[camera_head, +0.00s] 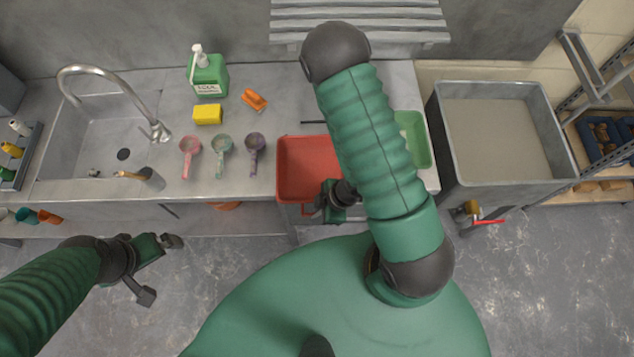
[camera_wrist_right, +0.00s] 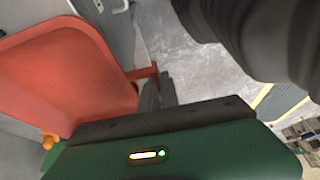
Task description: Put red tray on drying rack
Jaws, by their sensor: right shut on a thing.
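The red tray (camera_head: 305,160) sits at the front edge of the counter, partly hidden by my right arm. My right gripper (camera_head: 322,205) is at its front right corner, shut on its rim or handle; the exact grip is partly hidden. In the right wrist view the red tray (camera_wrist_right: 60,75) fills the left side, with the dark fingers (camera_wrist_right: 157,92) at its edge. A grey slatted rack (camera_head: 290,25), apparently the drying rack, is on the back wall above the counter. My left gripper (camera_head: 165,245) is over the floor in front of the sink, away from the tray; its jaw gap is unclear.
A green tray (camera_head: 414,140) lies right of the red one, partly behind my arm. Several scoops (camera_head: 222,150), a yellow sponge (camera_head: 208,114), an orange brush (camera_head: 254,100) and a green soap bottle (camera_head: 208,78) stand left. A grey tub (camera_head: 500,130) is at right.

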